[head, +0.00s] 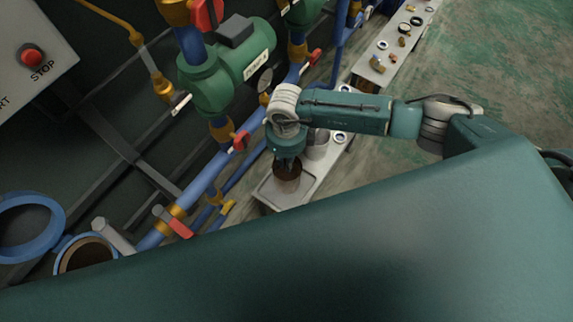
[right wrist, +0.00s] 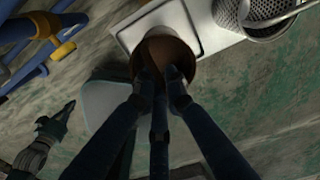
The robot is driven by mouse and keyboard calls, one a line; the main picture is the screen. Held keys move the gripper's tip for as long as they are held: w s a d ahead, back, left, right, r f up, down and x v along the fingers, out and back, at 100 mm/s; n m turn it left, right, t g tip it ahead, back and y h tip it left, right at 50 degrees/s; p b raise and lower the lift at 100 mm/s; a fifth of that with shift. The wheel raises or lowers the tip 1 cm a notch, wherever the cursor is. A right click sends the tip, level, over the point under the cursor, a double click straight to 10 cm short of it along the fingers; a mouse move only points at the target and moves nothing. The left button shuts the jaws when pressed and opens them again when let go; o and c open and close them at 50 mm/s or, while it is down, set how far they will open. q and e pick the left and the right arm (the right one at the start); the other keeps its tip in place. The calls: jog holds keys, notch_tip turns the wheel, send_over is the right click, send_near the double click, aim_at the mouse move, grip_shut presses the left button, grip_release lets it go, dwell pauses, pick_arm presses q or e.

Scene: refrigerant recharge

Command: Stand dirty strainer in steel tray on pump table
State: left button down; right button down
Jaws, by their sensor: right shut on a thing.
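The dirty strainer (head: 287,181) is a brown, open-topped cylinder. My right gripper (head: 287,163) reaches down from above and is shut on its rim. The steel tray (head: 268,191) is a shallow grey rectangle at the near end of the pump table (head: 290,201). In the head view the strainer appears upright over the tray. In the right wrist view the strainer (right wrist: 174,48) overlaps the tray (right wrist: 208,38), between my fingers (right wrist: 158,78). Whether its base touches the tray is hidden. What looks like my left gripper (right wrist: 62,120) shows at the lower left of the right wrist view, its jaws unclear.
A clean mesh strainer (right wrist: 232,14) stands beside the tray, close to my right gripper; it is partly hidden in the head view (head: 317,146). Blue pipes with red-handled valves (head: 240,141) and green pumps (head: 215,75) run along the left. A farther bench (head: 392,48) holds small parts.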

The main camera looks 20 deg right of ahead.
notch_tip(320, 180, down, 3)
dwell(0.3)
jog(key=shift+f, duration=0.2)
jog(key=c, duration=1.8)
grip_release()
jog(key=shift+r, duration=0.1)
